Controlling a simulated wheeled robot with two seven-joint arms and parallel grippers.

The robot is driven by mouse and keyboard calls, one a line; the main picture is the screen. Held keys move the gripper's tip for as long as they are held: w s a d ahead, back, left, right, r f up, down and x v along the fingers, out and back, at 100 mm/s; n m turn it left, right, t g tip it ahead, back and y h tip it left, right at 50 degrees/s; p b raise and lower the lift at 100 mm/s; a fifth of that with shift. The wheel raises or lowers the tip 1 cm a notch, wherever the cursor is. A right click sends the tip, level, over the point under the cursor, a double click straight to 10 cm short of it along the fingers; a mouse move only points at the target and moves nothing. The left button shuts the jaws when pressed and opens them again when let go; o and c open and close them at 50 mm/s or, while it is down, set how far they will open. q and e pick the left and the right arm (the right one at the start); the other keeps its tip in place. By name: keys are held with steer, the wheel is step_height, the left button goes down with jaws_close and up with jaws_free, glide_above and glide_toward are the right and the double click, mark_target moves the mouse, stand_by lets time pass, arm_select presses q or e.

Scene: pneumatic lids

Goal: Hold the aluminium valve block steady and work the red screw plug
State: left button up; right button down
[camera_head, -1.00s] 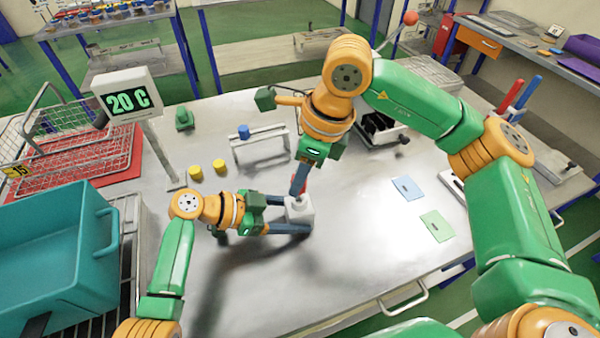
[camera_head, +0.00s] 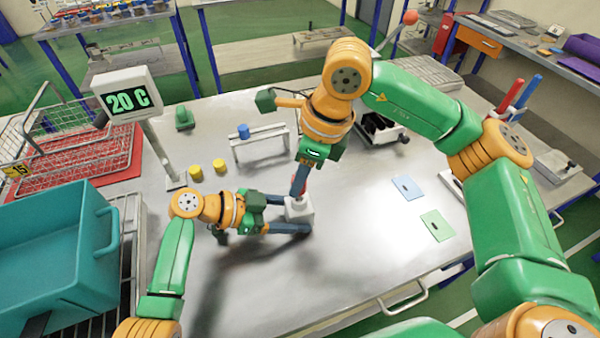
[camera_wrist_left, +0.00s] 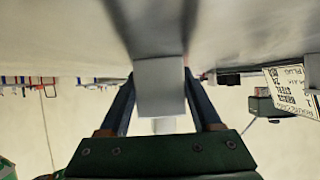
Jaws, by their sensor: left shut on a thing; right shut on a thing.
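My left gripper (camera_head: 296,214) comes in from the left, low over the table, and is shut on the block. In the left wrist view the block (camera_wrist_left: 160,88) sits between the two dark fingers. My right gripper (camera_head: 299,184) points down from above, shut on the red screw plug (camera_head: 305,187) at the block's top. Only a sliver of red shows beside its fingers, so the plug's seating is hidden.
Two yellow caps (camera_head: 220,166) and a small rack with a blue cap (camera_head: 244,131) stand behind. A teal bin (camera_head: 50,235) is at the far left. Blue and green cards (camera_head: 437,225) lie right; the front table is clear.

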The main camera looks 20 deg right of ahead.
steer(key=shift+f, duration=1.1)
steer(key=m, duration=0.3)
steer(key=shift+t, duration=0.3)
steer(key=m, duration=0.2)
steer(key=m+h, duration=0.1)
steer(key=m, duration=0.1)
steer(key=shift+m+t+h, duration=0.3)
steer(key=shift+m, duration=0.1)
steer(key=m+h, duration=0.1)
steer(key=m, duration=0.3)
steer(key=shift+a+m, duration=0.15)
steer(key=shift+m, duration=0.15)
steer(key=m+h, duration=0.1)
steer(key=m, duration=0.2)
steer(key=shift+m, duration=0.3)
